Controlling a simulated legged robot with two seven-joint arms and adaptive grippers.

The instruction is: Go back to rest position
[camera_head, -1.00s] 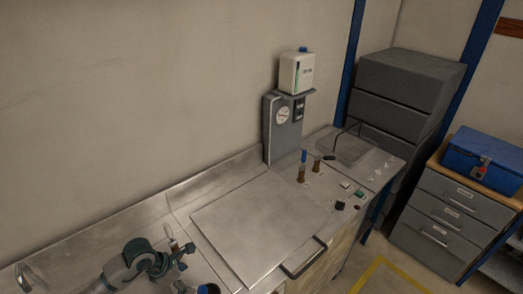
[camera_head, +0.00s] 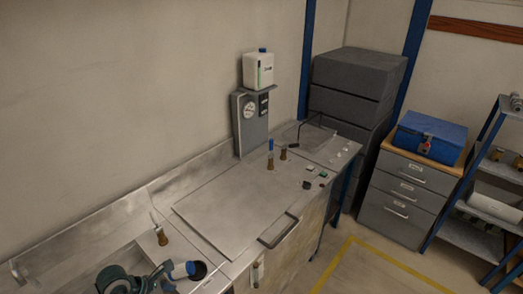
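My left arm's dark teal gripper parts (camera_head: 125,278) show at the bottom left, over the near left end of the metal testbench (camera_head: 225,200). The frame's bottom edge cuts them off, and the fingertips cannot be made out clearly. A white piece with a blue end (camera_head: 184,270) lies close beside these parts; I cannot tell whether it is held. My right gripper is not in view.
The bench carries a panel with a handle (camera_head: 277,232), a blue-topped lever (camera_head: 271,153), a grey gauge column (camera_head: 250,128) and a white bottle (camera_head: 258,70). Grey boxes (camera_head: 350,85), a drawer cabinet (camera_head: 402,190) with a blue toolbox (camera_head: 430,138) and a shelf rack (camera_head: 475,235) stand right. Floor is open in front.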

